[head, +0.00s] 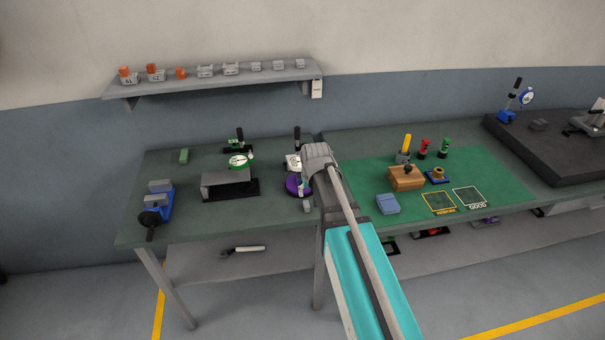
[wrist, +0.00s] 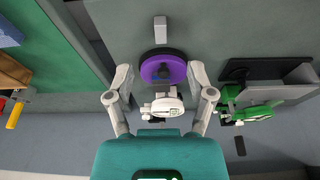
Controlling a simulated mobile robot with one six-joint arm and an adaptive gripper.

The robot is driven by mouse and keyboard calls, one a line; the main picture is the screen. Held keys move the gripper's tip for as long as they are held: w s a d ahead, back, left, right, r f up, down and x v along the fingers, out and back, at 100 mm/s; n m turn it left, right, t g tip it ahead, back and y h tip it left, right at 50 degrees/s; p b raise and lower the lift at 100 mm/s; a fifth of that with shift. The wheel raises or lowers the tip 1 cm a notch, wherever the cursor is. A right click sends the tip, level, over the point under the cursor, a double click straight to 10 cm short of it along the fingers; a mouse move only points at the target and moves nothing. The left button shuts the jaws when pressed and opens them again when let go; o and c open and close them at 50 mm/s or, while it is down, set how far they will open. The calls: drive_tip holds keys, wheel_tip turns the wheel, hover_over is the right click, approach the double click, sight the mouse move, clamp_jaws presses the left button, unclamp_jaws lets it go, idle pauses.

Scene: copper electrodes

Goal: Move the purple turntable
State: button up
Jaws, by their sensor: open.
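The purple turntable (head: 292,186) is on the left bench near its right end, partly hidden behind my arm in the head view. In the wrist view, the purple turntable (wrist: 162,70) is a round purple disc with a dark rim, lying between my fingertips. My gripper (wrist: 160,74) is open, with one finger to each side of the disc. I see a gap at the left finger; the right fingertip is close to the disc's edge, and I cannot tell if it touches. In the head view, my gripper (head: 302,188) is mostly hidden by my arm.
A white dial gauge (wrist: 168,106) stands right beside the turntable. A green dial gauge (wrist: 250,112) stands by a grey block (head: 228,180) on a dark base. A small grey block (wrist: 160,28) lies on the turntable's other side. A green mat (head: 340,178) covers the neighbouring bench.

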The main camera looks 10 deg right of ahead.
drive_tip(key=w+r+t+p, duration=0.1)
drive_tip(key=w+r+p, duration=0.1)
drive_tip(key=w+r, duration=0.2)
drive_tip(key=w, duration=0.3)
drive_tip(key=shift+w+r+t+p, duration=0.3)
drive_tip(key=shift+w+r+p, duration=0.05)
drive_tip(key=shift+r, duration=0.05)
drive_tip(key=shift+f, duration=0.1)
drive_tip(key=b+x, duration=1.2)
drive_tip(key=x, duration=0.1)
drive_tip(key=shift+f+b, duration=0.3)
drive_tip(key=shift+b, duration=0.1)
clamp_jaws()
idle(0.4)
